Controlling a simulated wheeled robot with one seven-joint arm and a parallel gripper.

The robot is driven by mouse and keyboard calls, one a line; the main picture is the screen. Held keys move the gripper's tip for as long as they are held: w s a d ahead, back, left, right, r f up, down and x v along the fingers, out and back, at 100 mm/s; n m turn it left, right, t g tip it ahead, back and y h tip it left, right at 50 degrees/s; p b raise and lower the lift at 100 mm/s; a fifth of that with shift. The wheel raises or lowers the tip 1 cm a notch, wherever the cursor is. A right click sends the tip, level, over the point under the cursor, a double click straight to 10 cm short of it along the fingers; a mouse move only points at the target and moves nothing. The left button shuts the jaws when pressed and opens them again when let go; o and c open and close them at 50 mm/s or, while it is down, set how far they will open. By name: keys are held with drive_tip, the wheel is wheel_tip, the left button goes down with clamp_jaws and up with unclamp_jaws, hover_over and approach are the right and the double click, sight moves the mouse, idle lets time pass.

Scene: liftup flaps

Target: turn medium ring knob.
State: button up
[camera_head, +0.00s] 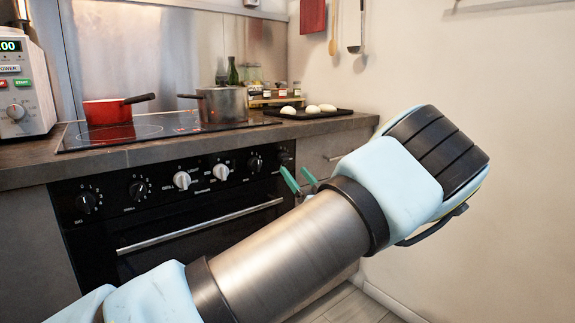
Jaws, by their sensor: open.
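A row of several knobs runs across the black front panel of the oven (170,212). Two are white, a left white knob (182,180) and a right white knob (221,172); the others are black. A black knob (284,157) at the right end is just above my gripper's fingertips. The labels are too small to tell which is the medium ring knob. My gripper (295,171) shows only as green fingers, apart and empty, in front of the panel's right end. My own arm hides the rest of it. Whether it touches a knob cannot be told.
The oven handle (200,227) is a long bar below the knobs. Above, the cooktop (150,130) bears a red pan (107,111) and a steel pot (223,104). A dark tray (325,114) with pale buns lies on the counter. Wall (520,215) is at right.

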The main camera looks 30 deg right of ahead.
sight(286, 161)
drive_tip(key=shift+x, duration=2.7)
drive_tip(key=shift+c, duration=0.3)
clamp_jaws()
